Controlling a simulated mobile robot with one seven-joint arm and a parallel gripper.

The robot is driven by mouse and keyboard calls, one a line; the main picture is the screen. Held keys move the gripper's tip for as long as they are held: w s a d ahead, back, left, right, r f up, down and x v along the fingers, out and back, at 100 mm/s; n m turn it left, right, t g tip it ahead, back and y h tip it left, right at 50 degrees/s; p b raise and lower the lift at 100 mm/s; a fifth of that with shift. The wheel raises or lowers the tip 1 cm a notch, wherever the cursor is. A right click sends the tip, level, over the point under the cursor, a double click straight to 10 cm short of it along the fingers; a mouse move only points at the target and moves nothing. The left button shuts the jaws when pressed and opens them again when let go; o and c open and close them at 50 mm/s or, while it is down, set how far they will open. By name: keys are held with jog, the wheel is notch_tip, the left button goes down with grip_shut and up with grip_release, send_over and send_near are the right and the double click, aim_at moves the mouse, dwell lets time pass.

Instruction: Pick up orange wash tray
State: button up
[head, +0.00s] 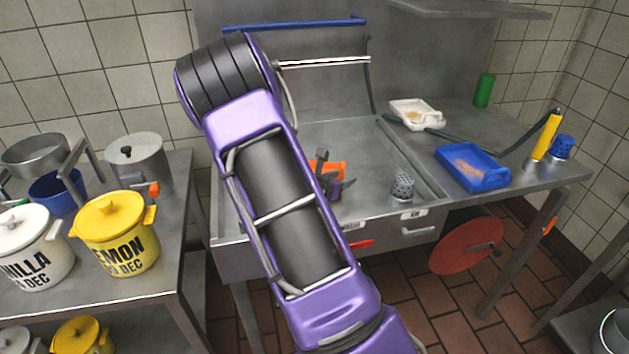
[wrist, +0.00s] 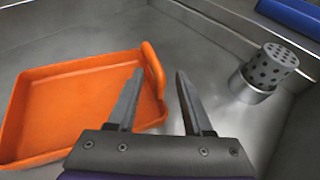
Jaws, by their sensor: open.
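The orange wash tray (wrist: 62,92) lies in the metal sink at the left of the wrist view. Its raised handle (wrist: 152,66) is at its right end, close to my left finger. In the head view, only a small part of the orange tray (head: 318,168) shows past my purple arm, which hides the rest. My gripper (wrist: 158,76) is open, with its two grey fingers apart. The left finger overlaps the tray's right end in the picture, and the right finger is over bare sink. I cannot tell whether a finger touches the tray. My gripper (head: 334,172) is partly visible in the head view.
A perforated metal cup (wrist: 268,72) stands in the sink to the right; it also shows in the head view (head: 402,187). A blue tray (head: 462,180) and a white tray (head: 408,121) sit on the right-hand counter. Yellow and white pots stand at left.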

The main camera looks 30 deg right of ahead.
grip_shut()
dwell(0.5)
